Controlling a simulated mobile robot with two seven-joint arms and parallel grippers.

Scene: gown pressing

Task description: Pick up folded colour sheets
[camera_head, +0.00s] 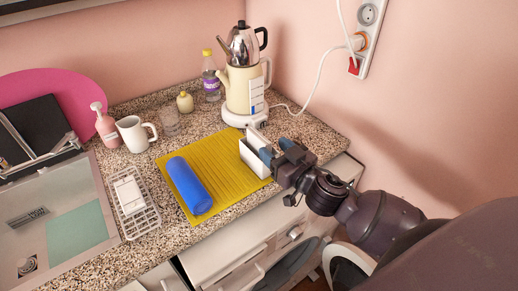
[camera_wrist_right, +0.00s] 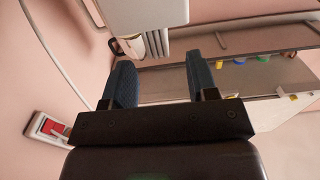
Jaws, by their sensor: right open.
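No thing in view can be told for certain as folded colour sheets. A yellow ribbed mat (camera_head: 228,150) lies on the speckled counter, with a blue roll (camera_head: 189,186) lying on its left part. A white box-like thing (camera_head: 254,160) stands at the mat's right edge. My right gripper (camera_head: 268,153) is beside this white thing, with its blue fingers at or just over its right side; I cannot tell whether they touch. In the right wrist view the gripper (camera_wrist_right: 158,85) has its two blue fingers apart, with nothing seen between them. My left gripper is not in view.
A kettle on a cream pot (camera_head: 243,90), a bottle (camera_head: 211,78), a white mug (camera_head: 133,134) and a pink pump bottle (camera_head: 106,127) stand behind the mat. A white rack (camera_head: 147,220) lies left. A power strip (camera_head: 368,30) with a cable hangs on the wall.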

